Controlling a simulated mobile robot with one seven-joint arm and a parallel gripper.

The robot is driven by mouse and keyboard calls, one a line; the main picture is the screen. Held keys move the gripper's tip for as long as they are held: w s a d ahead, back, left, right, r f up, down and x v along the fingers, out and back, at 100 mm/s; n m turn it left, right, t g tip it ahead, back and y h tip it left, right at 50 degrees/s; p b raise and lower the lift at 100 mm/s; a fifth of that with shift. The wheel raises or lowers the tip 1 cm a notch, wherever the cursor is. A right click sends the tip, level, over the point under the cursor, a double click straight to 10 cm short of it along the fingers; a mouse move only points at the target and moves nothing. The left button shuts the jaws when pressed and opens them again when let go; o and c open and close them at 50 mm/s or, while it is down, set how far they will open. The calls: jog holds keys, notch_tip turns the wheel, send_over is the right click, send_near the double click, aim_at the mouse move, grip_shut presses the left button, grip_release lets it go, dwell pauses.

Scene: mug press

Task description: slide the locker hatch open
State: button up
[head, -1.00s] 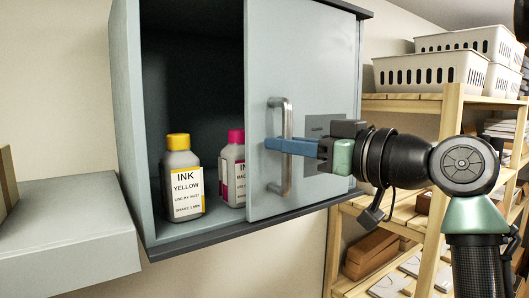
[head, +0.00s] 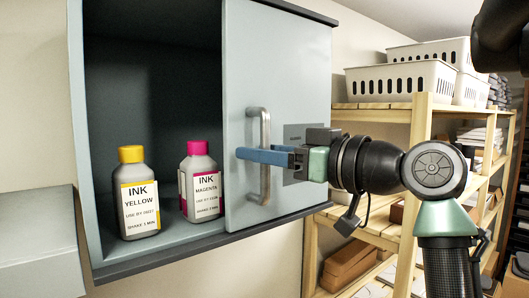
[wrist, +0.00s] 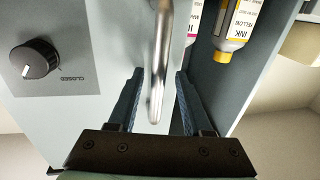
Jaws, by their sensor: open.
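The grey locker (head: 75,130) hangs on the wall in the head view. Its sliding hatch (head: 300,80) covers the right part, and the left part stands open. The hatch has an upright metal handle (head: 264,185). My gripper (head: 240,153) comes from the right with its blue fingers level with the handle. In the wrist view the open fingers (wrist: 158,75) stand on either side of the handle (wrist: 163,45), with gaps visible. A dark knob (wrist: 35,60) sits on the hatch on a plate marked CLOSED.
A yellow-capped ink bottle (head: 140,195) and a magenta-capped one (head: 201,185) stand inside the locker. A wooden shelf (head: 420,150) with white baskets (head: 400,82) is on the right. A grey box-like surface (head: 35,240) is at lower left.

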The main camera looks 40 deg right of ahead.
jog(key=shift+d, duration=0.1)
jog(key=shift+s+d+f, duration=0.1)
jog(key=shift+s, duration=0.2)
jog(key=b+v, duration=0.2)
jog(key=v, duration=1)
jog(key=shift+s, duration=0.2)
jog(key=w+a+f+m+t+h+b, duration=0.1)
jog(key=w+a+f+t+b, duration=0.1)
jog(key=w+a, duration=0.45)
jog(key=w+a+f+m+t+h+b, duration=0.1)
jog(key=w+a+f+t+h+b, duration=0.15)
jog(key=w+a, duration=0.4)
jog(key=s+a+r+t+b, duration=0.1)
jog(key=s+a+t, duration=0.1)
jog(key=s+a, duration=0.4)
jog(key=s+a+t+b, duration=0.2)
jog(key=s+a, duration=0.4)
jog(key=a, duration=0.6)
jog(key=shift+a+r+m+t, duration=0.2)
jog(key=shift+r+m+t, duration=0.15)
jog(key=shift+t, duration=0.3)
